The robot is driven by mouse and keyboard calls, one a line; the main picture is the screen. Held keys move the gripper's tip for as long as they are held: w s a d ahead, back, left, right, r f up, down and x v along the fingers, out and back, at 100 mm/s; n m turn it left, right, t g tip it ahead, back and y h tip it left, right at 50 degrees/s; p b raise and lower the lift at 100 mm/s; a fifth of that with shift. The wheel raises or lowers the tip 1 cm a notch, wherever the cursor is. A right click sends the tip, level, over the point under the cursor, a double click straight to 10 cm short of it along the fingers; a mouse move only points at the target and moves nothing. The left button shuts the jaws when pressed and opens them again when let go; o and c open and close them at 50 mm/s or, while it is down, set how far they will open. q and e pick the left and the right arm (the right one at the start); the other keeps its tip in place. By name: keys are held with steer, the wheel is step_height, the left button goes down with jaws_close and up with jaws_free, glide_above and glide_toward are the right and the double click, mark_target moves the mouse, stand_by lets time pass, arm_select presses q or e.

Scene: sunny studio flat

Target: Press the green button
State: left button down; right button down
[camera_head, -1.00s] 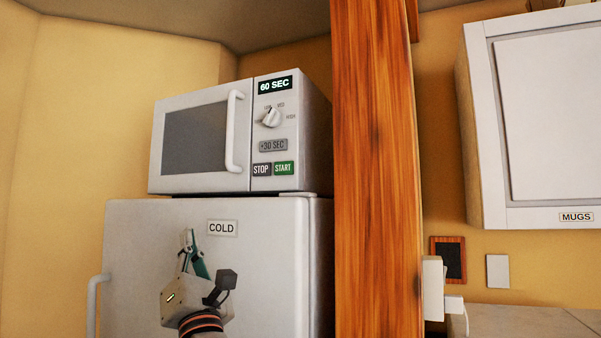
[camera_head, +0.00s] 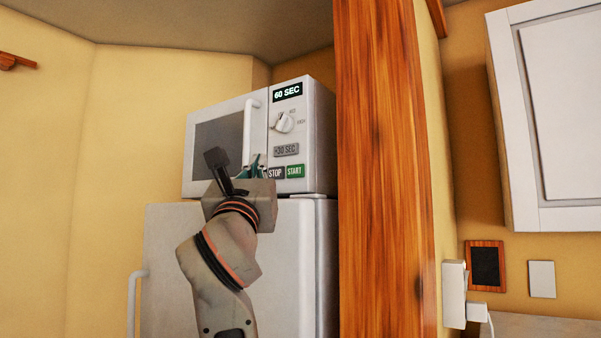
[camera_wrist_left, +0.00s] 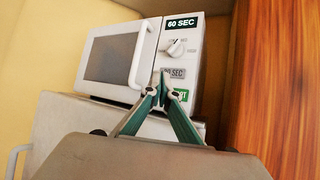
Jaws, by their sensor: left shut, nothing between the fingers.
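The green START button (camera_head: 295,171) is at the lower right of the microwave's front panel, beside the dark STOP button (camera_head: 276,172). The white microwave (camera_head: 325,140) stands on top of the fridge and its display reads 60 SEC. My left gripper (camera_head: 256,162) is raised in front of the microwave, to the left of the STOP button in the head view. In the left wrist view its teal fingers (camera_wrist_left: 163,82) are shut and empty, and they hide STOP and part of the green button (camera_wrist_left: 182,95). I cannot tell the gap to the panel. My right gripper is not in view.
The grey +30 SEC button (camera_head: 286,150) and a dial (camera_head: 284,123) sit above the green button. The white fridge (camera_head: 300,265) is below. A wooden post (camera_head: 383,170) stands close on the right. A white wall cabinet (camera_head: 570,120) hangs farther right.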

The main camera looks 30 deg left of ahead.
mark_target(295, 171)
arm_select(q)
steer(key=shift+a, duration=0.1)
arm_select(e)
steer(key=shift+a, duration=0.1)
arm_select(q)
steer(key=w, duration=0.2)
steer(key=w+b, duration=0.1)
steer(key=w, duration=0.2)
steer(key=w+b, duration=0.1)
steer(key=w, duration=0.1)
steer(key=shift+w+d, duration=0.25)
steer(key=shift+d, duration=0.1)
steer(key=shift+w, duration=0.65)
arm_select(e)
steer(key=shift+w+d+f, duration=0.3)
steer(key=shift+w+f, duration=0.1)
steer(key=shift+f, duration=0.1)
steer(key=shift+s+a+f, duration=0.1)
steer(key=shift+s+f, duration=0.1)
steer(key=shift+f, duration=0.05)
arm_select(q)
steer(key=shift+w, duration=0.1)
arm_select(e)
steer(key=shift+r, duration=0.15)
